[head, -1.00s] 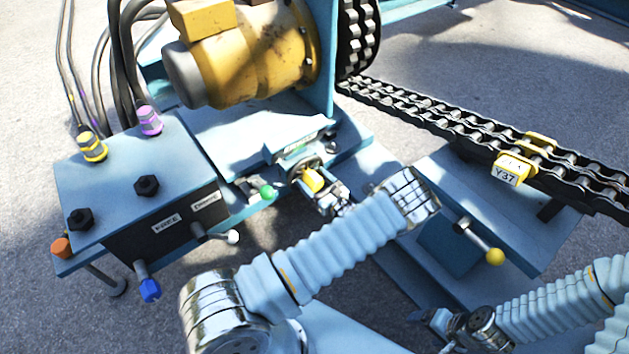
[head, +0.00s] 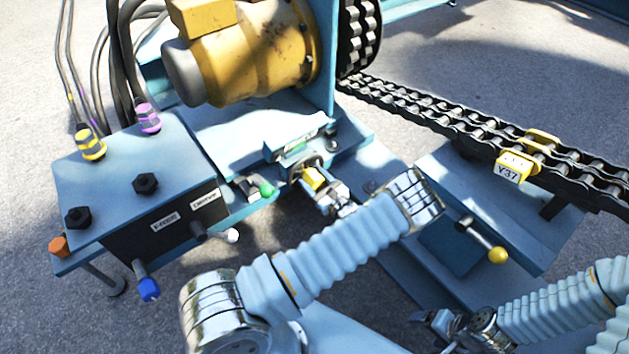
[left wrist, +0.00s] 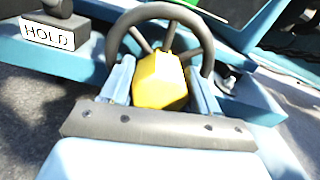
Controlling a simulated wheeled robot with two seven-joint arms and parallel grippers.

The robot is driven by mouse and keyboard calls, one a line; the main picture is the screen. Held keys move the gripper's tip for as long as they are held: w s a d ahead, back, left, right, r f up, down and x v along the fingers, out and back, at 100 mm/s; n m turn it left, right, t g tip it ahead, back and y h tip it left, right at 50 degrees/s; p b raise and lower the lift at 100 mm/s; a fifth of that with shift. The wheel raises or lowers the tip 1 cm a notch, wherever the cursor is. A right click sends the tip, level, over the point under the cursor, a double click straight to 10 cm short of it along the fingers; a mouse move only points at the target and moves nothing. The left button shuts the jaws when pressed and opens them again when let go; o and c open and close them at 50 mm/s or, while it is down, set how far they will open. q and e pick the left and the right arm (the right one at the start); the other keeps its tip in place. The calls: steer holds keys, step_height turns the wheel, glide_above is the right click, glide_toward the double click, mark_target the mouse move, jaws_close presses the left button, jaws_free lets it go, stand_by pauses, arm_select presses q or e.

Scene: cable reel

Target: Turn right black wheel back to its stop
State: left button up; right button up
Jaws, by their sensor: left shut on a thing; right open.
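The black wheel (left wrist: 195,18) arches across the top of the left wrist view, with spokes running in behind a yellow block (left wrist: 160,82). My left gripper (left wrist: 162,88) has one finger on each side of this block and is shut on it. The lower rim is hidden by the block and gripper. In the head view the wheel (head: 296,168) is small and partly covered by my left gripper (head: 318,184), with the yellow block (head: 312,179) between its fingers. My right gripper (head: 432,319) is open and empty at the lower right, well away from the wheel.
A "HOLD" plate (left wrist: 47,35) sits left of the wheel. Nearby are a green-knobbed lever (head: 267,190), a control box (head: 130,175) with levers, and a yellow-knobbed lever (head: 497,255). A yellow motor (head: 250,60) stands behind; a chain (head: 430,112) runs right.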

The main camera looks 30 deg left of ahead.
arm_select(q)
steer(key=shift+r, duration=0.2)
steer(key=o, duration=1.4)
steer(key=v, duration=1.4)
steer(key=shift+b, duration=0.3)
